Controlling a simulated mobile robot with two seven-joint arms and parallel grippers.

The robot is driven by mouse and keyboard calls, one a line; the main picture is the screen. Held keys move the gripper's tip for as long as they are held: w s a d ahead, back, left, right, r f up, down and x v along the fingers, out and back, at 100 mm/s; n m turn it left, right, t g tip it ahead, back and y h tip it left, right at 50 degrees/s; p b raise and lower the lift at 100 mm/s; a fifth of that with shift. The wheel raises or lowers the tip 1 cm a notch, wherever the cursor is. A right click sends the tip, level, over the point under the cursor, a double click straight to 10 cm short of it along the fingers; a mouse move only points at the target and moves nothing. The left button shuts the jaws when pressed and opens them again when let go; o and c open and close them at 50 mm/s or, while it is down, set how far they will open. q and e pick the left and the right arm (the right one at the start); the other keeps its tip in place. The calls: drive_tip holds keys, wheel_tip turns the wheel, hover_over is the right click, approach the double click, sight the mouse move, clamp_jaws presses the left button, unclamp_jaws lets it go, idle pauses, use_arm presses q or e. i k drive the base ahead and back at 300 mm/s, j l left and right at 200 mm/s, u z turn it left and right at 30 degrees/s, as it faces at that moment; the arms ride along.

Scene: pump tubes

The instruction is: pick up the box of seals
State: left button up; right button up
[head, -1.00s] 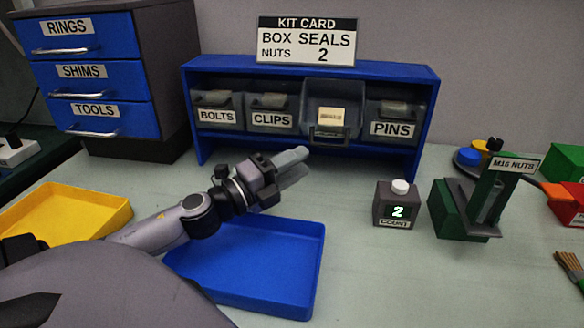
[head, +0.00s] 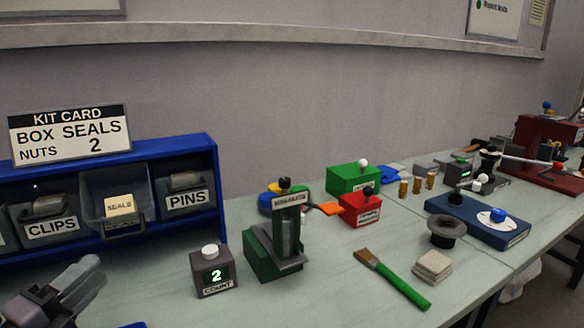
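The box of seals (head: 119,206) is a small pale yellow box labelled SEALS. It sits in an open grey bin (head: 95,188) of the blue rack (head: 215,170), between the CLIPS bin and the PINS bin. My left gripper (head: 85,280) shows at the lower left, in front of and below the rack. It is apart from the box, and its fingers overlap in this view, so its opening is unclear. My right gripper is not in view.
A kit card (head: 70,135) stands on the rack. A counter box (head: 210,270) reading 2 and a green nut dispenser (head: 275,250) stand to the right. A brush (head: 400,282), a stack of pale squares (head: 432,266) and a blue fixture (head: 478,222) are farther right.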

sight(142, 220)
drive_tip(key=k+l, duration=0.75)
drive_tip(key=k, duration=0.05)
